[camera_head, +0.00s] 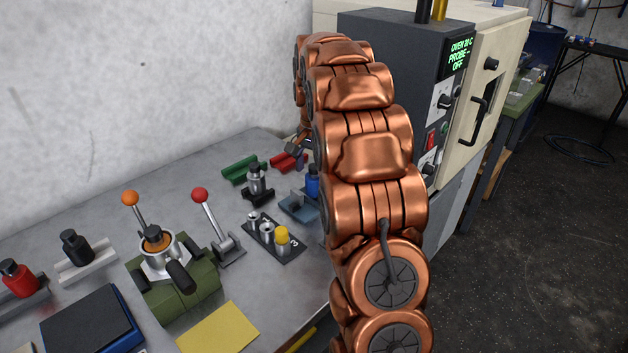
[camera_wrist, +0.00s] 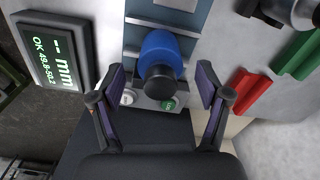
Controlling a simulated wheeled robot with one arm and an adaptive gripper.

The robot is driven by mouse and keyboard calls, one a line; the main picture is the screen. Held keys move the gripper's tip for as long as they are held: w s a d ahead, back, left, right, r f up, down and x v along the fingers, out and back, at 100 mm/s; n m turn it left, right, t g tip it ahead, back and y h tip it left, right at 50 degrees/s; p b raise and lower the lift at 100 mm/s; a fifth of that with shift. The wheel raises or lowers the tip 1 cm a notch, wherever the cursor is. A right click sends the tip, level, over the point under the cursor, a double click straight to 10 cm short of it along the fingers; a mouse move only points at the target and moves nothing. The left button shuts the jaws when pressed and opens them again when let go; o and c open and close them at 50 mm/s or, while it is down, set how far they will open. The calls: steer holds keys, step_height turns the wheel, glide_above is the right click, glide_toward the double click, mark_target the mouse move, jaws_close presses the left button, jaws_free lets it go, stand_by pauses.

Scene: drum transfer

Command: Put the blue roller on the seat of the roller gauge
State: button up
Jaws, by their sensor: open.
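The blue roller (camera_wrist: 157,45), with a dark knob facing the wrist camera, appears in the wrist view between and just beyond my fingertips. It also shows in the head view (camera_head: 312,182), beside my arm. My gripper (camera_wrist: 160,75) is open, with one finger on each side of the roller and visible gaps. The roller gauge has a blue-grey base (camera_wrist: 200,22) under the roller and a metal block with buttons (camera_wrist: 152,101). The base also shows in the head view (camera_head: 296,207). The roller seems to rest on the gauge; its contact with the seat is hidden.
The gauge display (camera_wrist: 54,48) reads "-- mm". Green (camera_head: 243,169) and red (camera_head: 288,162) V-blocks lie behind. A black numbered rack (camera_head: 272,240), a red-knobbed lever (camera_head: 216,228) and a green fixture (camera_head: 172,290) stand left. The oven (camera_head: 405,60) is at right.

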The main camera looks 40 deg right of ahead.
step_height(320, 180, up, 7)
steer(key=shift+w+r+b, duration=0.1)
steer(key=shift+r+b, duration=0.05)
steer(key=shift+b, duration=0.45)
steer(key=shift+r, duration=0.55)
steer(key=shift+a, duration=0.2)
steer(key=s+a+n, duration=0.4)
steer(key=s+a, duration=0.3)
steer(key=a, duration=0.3)
steer(key=s+a+f+n, duration=0.3)
steer(key=s+a, duration=0.2)
steer(key=s, duration=0.4)
steer(key=s+a+f+n+g, duration=0.1)
steer(key=s+a+f+n, duration=0.2)
steer(key=s, duration=0.6)
steer(key=s+a+f+n, duration=0.3)
steer(key=s+a, duration=0.4)
steer(key=s, duration=0.3)
steer(key=shift+a+f+g, duration=0.4)
steer(key=shift+f, duration=0.15)
steer(key=shift+s, duration=0.1)
